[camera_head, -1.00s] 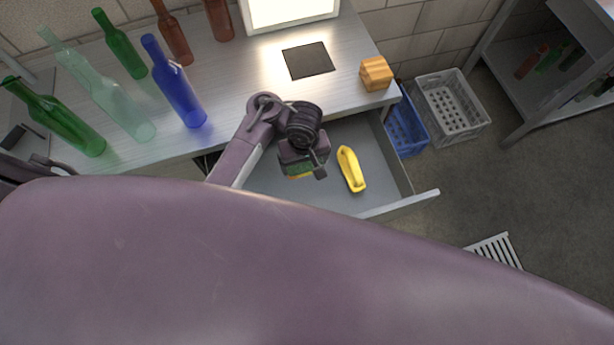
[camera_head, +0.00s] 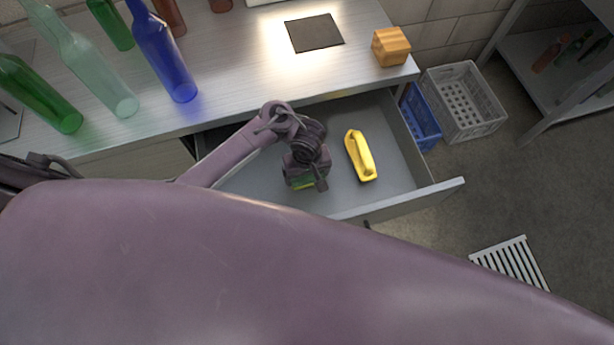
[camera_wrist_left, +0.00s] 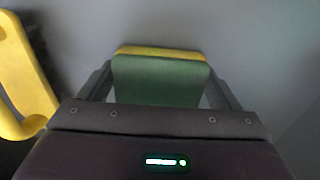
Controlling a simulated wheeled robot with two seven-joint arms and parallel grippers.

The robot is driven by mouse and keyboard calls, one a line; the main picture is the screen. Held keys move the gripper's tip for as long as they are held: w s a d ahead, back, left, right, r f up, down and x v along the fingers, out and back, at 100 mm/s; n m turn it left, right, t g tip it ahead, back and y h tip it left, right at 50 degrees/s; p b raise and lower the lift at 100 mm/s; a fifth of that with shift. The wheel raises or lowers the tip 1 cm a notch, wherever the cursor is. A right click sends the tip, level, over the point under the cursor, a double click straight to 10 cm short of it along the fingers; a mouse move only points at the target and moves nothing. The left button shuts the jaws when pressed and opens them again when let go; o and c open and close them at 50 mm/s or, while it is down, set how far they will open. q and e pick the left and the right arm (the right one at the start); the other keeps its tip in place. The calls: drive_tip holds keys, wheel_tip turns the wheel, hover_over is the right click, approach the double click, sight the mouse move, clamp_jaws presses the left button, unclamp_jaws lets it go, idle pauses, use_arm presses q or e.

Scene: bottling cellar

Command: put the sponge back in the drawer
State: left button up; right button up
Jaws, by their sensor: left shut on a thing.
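The sponge, green with a yellow layer, is in my left gripper (camera_head: 306,182); only a small edge of the sponge (camera_head: 303,184) shows in the head view. In the left wrist view the sponge (camera_wrist_left: 158,82) sits between the two fingers, which are shut on it. The grey drawer (camera_head: 398,190) is pulled open under the worktop. The gripper is down over the drawer's inside, left of a yellow handled thing. I cannot tell whether the sponge touches the drawer floor. My right gripper is not in view.
The yellow handled thing (camera_head: 361,157) lies in the drawer; the floor right of it is bare. Several bottles, including a blue one (camera_head: 163,60), stand on the worktop (camera_head: 235,75) with an orange block (camera_head: 390,46). Blue (camera_head: 421,118) and grey crates (camera_head: 462,100) stand right.

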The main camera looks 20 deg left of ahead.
use_arm(q)
drive_tip(key=shift+a+f, duration=0.1)
drive_tip(key=shift+f, duration=0.4)
drive_tip(key=shift+r, duration=0.1)
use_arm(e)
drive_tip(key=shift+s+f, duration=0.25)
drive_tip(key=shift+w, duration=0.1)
use_arm(q)
drive_tip(key=o, duration=0.7)
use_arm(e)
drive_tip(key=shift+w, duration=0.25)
use_arm(q)
wheel_tip(320, 180, up, 12)
drive_tip(key=p, duration=0.9)
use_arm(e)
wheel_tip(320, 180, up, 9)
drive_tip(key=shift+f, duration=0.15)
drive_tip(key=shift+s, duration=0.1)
